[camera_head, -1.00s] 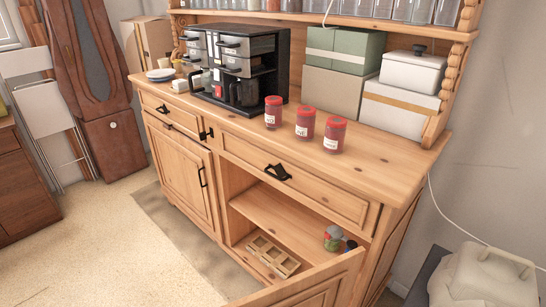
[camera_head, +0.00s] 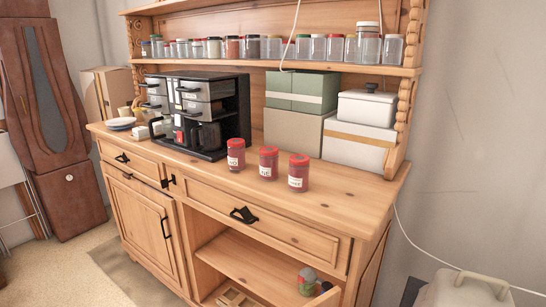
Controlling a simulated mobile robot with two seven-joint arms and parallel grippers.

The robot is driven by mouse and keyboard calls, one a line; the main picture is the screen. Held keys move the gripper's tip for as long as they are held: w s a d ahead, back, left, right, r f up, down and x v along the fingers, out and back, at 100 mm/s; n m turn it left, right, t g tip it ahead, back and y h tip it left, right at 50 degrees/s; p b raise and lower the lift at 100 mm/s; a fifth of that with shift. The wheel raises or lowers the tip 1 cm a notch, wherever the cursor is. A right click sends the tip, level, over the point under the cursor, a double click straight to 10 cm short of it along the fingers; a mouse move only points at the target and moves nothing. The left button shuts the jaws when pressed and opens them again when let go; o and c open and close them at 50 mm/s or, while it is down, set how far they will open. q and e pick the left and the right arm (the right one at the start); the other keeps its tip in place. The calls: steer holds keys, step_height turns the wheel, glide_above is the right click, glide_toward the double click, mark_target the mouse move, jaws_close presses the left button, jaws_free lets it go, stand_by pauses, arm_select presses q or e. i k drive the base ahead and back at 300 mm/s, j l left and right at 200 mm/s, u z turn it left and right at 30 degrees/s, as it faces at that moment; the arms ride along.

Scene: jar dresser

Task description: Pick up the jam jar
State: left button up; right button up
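Three similar red jars with red lids and white labels stand upright in a slanting row on the dresser top (camera_head: 345,192): a left jar (camera_head: 236,155), a middle jar (camera_head: 268,163) and a right jar (camera_head: 298,173). I cannot read the labels well enough to tell which one is jam. Many small jars, several clear and some with dark or red contents, stand on the upper shelf, such as a red-brown one (camera_head: 232,47). Neither of my grippers is in view.
A black coffee machine (camera_head: 205,115) stands left of the red jars. Green and grey boxes (camera_head: 292,132) and white boxes (camera_head: 360,140) stand behind. Below, the open cupboard holds a small can (camera_head: 306,281) and a wooden tray (camera_head: 232,298). The dresser top's right front is clear.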

mark_target(299, 164)
steer(key=i+l, duration=0.15)
steer(key=l, duration=0.2)
steer(key=i+l, duration=0.15)
steer(key=l, duration=0.15)
steer(key=i+l, duration=0.15)
steer(key=l, duration=0.2)
steer(key=i+l+u, duration=0.1)
steer(key=l+u, duration=0.15)
steer(key=i+l+u, duration=0.1)
steer(key=l+u, duration=0.2)
